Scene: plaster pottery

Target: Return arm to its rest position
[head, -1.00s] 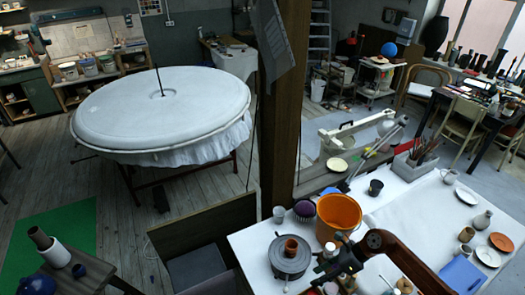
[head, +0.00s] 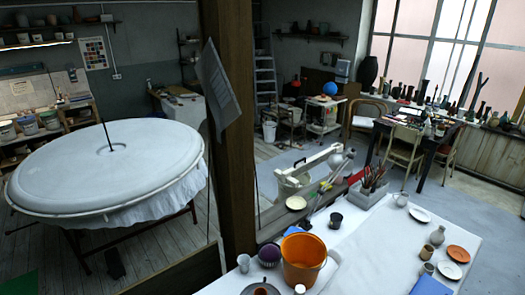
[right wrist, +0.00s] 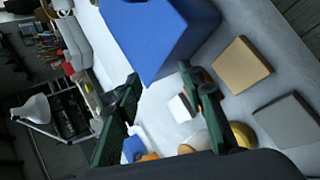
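My right gripper (right wrist: 160,73) shows in the right wrist view as two dark green fingers spread apart, with nothing held between them. A large blue object (right wrist: 155,35) lies beyond the fingertips, and I cannot tell the exact gap to it. No part of my right arm shows in the head view. My left gripper is not in either view.
The white worktable (head: 365,240) carries an orange bucket (head: 303,262), a tool box with brushes (head: 370,190), plates and small pots. A wooden post (head: 229,130) stands at its left. In the right wrist view, a tan block (right wrist: 241,66) and a grey block (right wrist: 287,120) lie on a pale surface.

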